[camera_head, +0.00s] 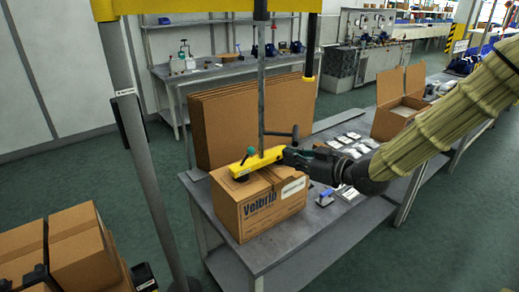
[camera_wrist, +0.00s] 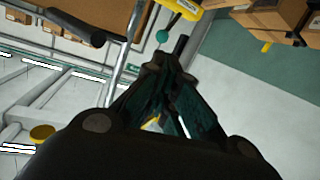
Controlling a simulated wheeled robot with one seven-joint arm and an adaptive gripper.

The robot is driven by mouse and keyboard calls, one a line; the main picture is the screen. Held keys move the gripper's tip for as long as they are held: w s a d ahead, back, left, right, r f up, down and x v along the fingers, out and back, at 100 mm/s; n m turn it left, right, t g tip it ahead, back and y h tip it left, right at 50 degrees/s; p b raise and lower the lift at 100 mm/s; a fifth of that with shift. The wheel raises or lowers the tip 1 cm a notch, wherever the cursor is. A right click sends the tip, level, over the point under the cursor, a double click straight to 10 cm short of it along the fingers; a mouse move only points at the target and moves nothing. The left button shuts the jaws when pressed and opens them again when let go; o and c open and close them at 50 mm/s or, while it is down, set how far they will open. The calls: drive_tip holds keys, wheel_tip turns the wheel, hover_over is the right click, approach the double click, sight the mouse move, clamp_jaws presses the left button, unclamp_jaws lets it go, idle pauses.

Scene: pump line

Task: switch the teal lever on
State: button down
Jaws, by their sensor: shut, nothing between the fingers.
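The teal lever shows as a small teal knob (camera_head: 250,151) on the yellow lifter head (camera_head: 262,160), which sits on top of a closed cardboard box (camera_head: 262,203). In the wrist view the teal knob (camera_wrist: 162,36) is just beyond my fingertips, beside the yellow body (camera_wrist: 184,8). My gripper (camera_head: 283,154) is shut and empty, at the right end of the lifter head. In the wrist view its fingers (camera_wrist: 166,64) come together close to the knob, and I cannot tell whether they touch it. The lever's shaft is mostly hidden.
A grey vertical tube rises from the lifter head, with a black handle (camera_head: 281,133) beside it. Flat cardboard sheets (camera_head: 240,122) stand behind the box. An open carton (camera_head: 401,102) and small packets (camera_head: 350,145) lie to the right on the grey table (camera_head: 283,248). A grey post stands at left.

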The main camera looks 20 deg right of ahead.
drive_tip(key=p, duration=0.5)
approach(247, 157)
drive_tip(key=shift+w+a+r, duration=0.3)
drive_tip(key=shift+w+r, duration=0.15)
drive_tip(key=shift+w, duration=0.35)
drive_tip(key=shift+w+a+r, duration=0.35)
drive_tip(key=shift+w+r, duration=0.1)
drive_tip(key=shift+w, duration=0.4)
drive_tip(key=shift+w+a+r, duration=0.3)
drive_tip(key=shift+w+r, duration=0.15)
drive_tip(key=shift+w, duration=0.35)
